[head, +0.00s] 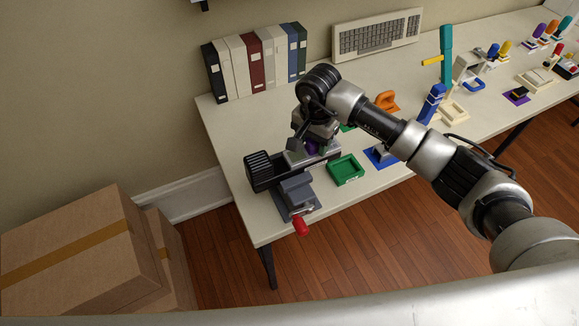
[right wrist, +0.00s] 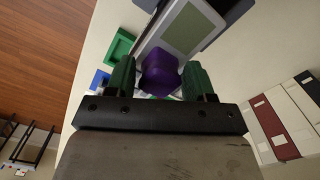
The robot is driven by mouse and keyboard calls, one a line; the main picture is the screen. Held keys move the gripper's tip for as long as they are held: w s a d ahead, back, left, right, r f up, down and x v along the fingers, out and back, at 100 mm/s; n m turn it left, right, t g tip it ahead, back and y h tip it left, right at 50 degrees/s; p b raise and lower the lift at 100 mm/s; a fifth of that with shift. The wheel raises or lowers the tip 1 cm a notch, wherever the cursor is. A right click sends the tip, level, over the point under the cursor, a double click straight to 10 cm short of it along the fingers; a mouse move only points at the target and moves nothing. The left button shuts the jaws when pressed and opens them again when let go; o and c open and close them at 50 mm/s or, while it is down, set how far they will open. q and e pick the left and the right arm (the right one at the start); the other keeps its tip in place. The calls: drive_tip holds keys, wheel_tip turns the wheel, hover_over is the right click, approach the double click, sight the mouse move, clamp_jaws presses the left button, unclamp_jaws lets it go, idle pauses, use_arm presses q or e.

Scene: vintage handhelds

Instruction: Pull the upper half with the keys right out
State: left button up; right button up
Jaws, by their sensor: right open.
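A dark handheld device (head: 262,172) with a ribbed end lies at the near left corner of the table, at a grey vise (head: 296,188) with a red handle (head: 300,226). In the right wrist view its light grey part with a greenish screen (right wrist: 187,30) shows. A purple block (right wrist: 160,72) stands between the green fingers of my right gripper (right wrist: 160,80), which is open around it. In the head view the gripper (head: 312,142) is over the device, and my arm covers part of it. I cannot make out the keys. My left gripper is not in view.
A green tray (head: 345,170) and a blue tray (head: 378,160) lie right of the vise. Binders (head: 256,62) and a keyboard (head: 378,36) stand at the wall. Several coloured tools and parts fill the table further right. Cardboard boxes (head: 85,245) are on the floor at left.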

drive_tip(key=c, duration=0.9)
drive_tip(key=shift+o, duration=0.2)
drive_tip(key=shift+r, duration=0.1)
drive_tip(key=shift+r+p, duration=0.3)
drive_tip(key=shift+r, duration=0.5)
drive_tip(key=shift+r+p, duration=0.7)
drive_tip(key=shift+r, duration=1.35)
